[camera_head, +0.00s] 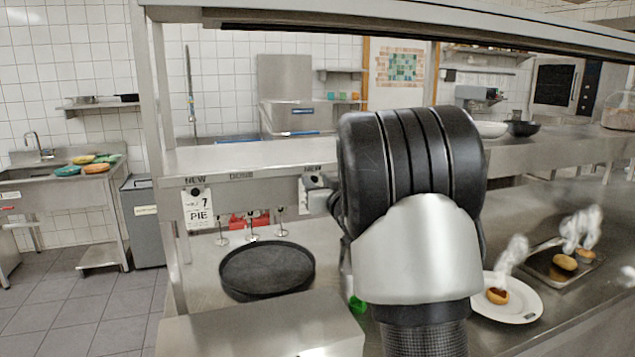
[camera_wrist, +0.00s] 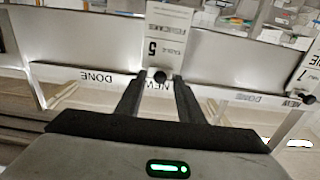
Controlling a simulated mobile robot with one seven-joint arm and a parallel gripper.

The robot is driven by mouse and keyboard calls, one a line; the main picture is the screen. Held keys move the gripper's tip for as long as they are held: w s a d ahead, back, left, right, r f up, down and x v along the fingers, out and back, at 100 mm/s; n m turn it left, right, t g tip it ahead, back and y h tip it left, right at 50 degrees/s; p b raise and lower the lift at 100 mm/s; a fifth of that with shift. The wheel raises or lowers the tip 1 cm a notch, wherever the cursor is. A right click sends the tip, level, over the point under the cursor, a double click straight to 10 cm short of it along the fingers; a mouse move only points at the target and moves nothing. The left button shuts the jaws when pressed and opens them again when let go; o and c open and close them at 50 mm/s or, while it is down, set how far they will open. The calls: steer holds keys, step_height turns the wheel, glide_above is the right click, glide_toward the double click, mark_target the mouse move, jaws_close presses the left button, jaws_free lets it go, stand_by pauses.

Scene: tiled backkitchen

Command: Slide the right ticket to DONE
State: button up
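The right ticket (camera_wrist: 168,38) is a white card reading TABLE 5, upside down in the wrist view. It hangs at a NEW label (camera_wrist: 157,87), with a dark round knob (camera_wrist: 160,77) at its edge. My gripper (camera_wrist: 159,80) is open, its two dark fingers on either side of the knob with a gap showing. A DONE label (camera_wrist: 98,77) is on the same rail, left of the fingers in this view. In the head view my arm hides most of the right ticket (camera_head: 304,198) and the gripper. The left ticket (camera_head: 199,210), reading 7 PIE, hangs under its own NEW label (camera_head: 195,181).
The steel shelf (camera_head: 250,157) runs above the ticket rail. Below it are a black round pan (camera_head: 267,268) and a steel counter box (camera_head: 260,330). A white plate (camera_head: 520,307) with food and a tray (camera_head: 545,270) stand to the right of my arm.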

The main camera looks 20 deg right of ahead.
jaws_close()
steer(key=d+p, duration=0.2)
steer(key=d, duration=1)
steer(key=shift+s+r, duration=0.1)
jaws_free()
steer(key=shift+d, duration=0.1)
steer(key=s+b, duration=0.2)
steer(key=s, duration=1.5)
steer(key=shift+s, duration=0.15)
